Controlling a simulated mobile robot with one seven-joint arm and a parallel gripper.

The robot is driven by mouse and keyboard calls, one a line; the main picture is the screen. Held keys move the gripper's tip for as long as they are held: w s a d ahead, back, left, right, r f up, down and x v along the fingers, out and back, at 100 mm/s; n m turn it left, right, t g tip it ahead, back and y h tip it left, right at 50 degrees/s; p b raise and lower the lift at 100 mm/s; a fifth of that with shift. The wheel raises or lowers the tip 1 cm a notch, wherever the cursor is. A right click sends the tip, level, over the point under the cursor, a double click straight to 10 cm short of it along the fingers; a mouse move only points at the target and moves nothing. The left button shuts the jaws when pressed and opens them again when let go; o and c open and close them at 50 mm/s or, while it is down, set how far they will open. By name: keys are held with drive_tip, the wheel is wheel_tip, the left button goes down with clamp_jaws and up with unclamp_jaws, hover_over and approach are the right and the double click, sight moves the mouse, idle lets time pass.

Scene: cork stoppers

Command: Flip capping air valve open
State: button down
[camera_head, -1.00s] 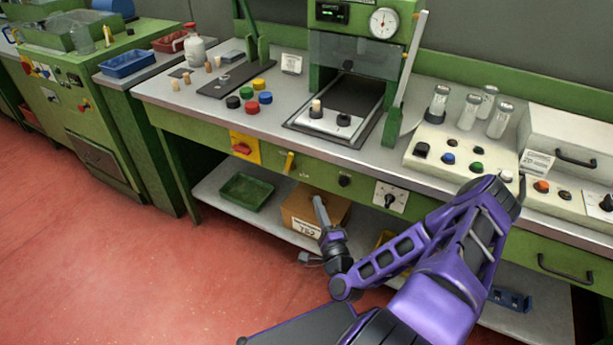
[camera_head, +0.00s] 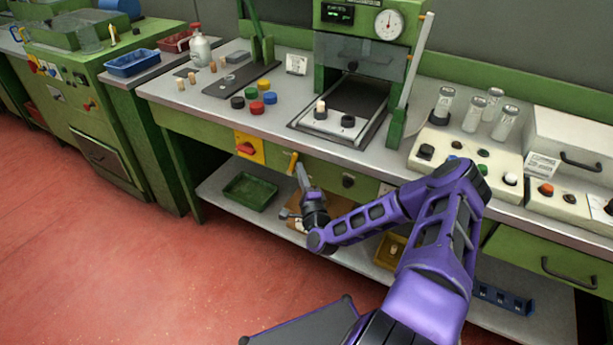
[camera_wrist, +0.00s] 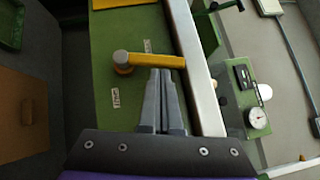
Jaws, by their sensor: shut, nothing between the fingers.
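The air valve on the green front panel of the bench has a yellow lever (camera_head: 293,162). In the wrist view the yellow lever (camera_wrist: 155,61) runs sideways from a round pivot (camera_wrist: 122,62), between two small white labels. My gripper (camera_head: 299,168) is shut and empty, in front of the panel at the lever. In the wrist view my gripper's fingertips (camera_wrist: 161,72) are together just beside the lever's long side, near its middle. I cannot tell whether they touch it.
A red knob on a yellow plate (camera_head: 248,148) is left of the lever, and a black knob (camera_head: 348,181) is right of it. The bench top's edge (camera_wrist: 203,82) overhangs close by. A green tray (camera_head: 250,190) and a cardboard box (camera_head: 298,222) are on the shelf below.

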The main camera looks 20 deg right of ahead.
drive_tip(key=n+g+p, duration=0.1)
drive_tip(key=w+a+r+n+g+p, duration=0.1)
drive_tip(key=shift+r+n+y+p, duration=0.15)
drive_tip(key=shift+n+y+p, duration=0.15)
drive_tip(key=shift+p, duration=0.05)
drive_tip(key=shift+d, duration=0.2)
idle(0.5)
